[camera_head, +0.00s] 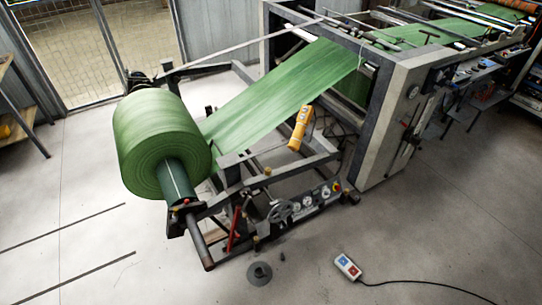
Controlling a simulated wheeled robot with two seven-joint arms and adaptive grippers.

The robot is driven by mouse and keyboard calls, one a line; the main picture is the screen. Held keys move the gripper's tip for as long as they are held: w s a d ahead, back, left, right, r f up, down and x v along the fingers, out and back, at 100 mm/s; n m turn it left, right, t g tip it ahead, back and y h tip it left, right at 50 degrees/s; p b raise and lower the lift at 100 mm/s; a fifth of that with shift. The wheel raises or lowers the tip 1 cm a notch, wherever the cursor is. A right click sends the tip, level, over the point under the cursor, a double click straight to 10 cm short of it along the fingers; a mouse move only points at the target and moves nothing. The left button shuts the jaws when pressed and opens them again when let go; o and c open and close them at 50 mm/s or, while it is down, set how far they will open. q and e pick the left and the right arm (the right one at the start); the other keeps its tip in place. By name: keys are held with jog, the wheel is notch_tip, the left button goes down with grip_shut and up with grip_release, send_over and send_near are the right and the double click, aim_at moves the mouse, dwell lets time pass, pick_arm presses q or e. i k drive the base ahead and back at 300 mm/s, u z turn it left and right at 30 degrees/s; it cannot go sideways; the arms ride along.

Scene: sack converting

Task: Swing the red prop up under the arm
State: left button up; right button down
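The red prop (234,229) is a thin red bar at the near front of the unwinding frame, below and right of the big green roll (155,140). It stands steeply, leaning slightly, beside the roll's dark shaft (197,238). The dark arm (212,203) that carries the shaft end runs just above and left of the prop's top. I cannot tell whether the prop touches the arm. Neither of my grippers is in view.
A control panel (318,201) with gauges and a handwheel (279,211) sit right of the prop. A dark round base (259,273) stands on the floor in front. A pendant (347,266) with a black cable lies to the right. The front floor is otherwise mostly clear.

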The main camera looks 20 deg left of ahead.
aim_at(236, 215)
jog(key=z, duration=0.5)
jog(key=i, duration=0.3)
jog(key=u, duration=2.1)
